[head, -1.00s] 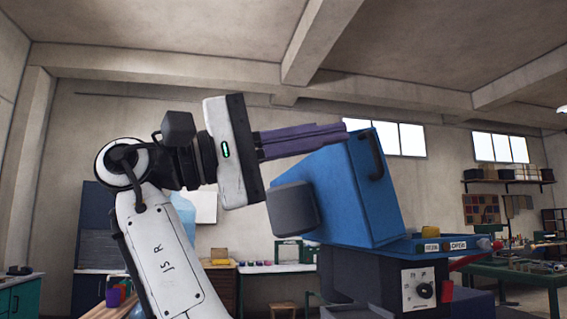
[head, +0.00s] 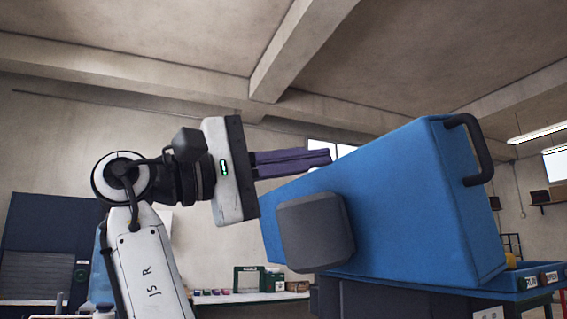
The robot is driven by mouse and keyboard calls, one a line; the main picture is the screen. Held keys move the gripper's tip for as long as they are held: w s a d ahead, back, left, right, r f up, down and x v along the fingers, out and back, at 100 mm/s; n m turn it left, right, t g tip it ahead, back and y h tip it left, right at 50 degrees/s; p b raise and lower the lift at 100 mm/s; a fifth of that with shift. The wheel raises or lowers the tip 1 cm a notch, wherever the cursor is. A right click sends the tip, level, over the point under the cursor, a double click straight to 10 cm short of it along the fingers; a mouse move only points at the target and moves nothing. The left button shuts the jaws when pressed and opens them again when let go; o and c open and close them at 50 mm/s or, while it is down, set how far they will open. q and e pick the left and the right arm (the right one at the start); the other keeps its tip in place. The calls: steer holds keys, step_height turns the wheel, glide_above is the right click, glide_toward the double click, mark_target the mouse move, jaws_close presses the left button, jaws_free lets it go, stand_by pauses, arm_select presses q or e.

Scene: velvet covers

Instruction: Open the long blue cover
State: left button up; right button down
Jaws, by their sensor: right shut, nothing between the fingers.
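The long blue cover (head: 400,205) is a large box-like hood on the right, tilted up on top of a dark machine. A black handle (head: 478,150) is on its right end face, and a dark grey rounded block (head: 313,232) is on its near side. My right gripper (head: 328,160) comes in from the left with its purple fingers together and nothing between them. The fingers show over the cover's upper left edge; I cannot tell whether they touch it. My left gripper is not in view.
The machine's blue ledge (head: 510,285) with labelled buttons is at the lower right. A workbench (head: 240,297) with small boxes stands at the back. A dark blue cabinet (head: 45,235) is at the far left. The space above the cover is free.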

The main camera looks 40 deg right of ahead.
mark_target(368, 152)
steer(key=x, duration=0.6)
steer(key=shift+d, duration=0.15)
steer(key=shift+s+d+r+p, duration=0.15)
steer(key=shift+d+p, duration=0.15)
steer(key=shift+d, duration=0.35)
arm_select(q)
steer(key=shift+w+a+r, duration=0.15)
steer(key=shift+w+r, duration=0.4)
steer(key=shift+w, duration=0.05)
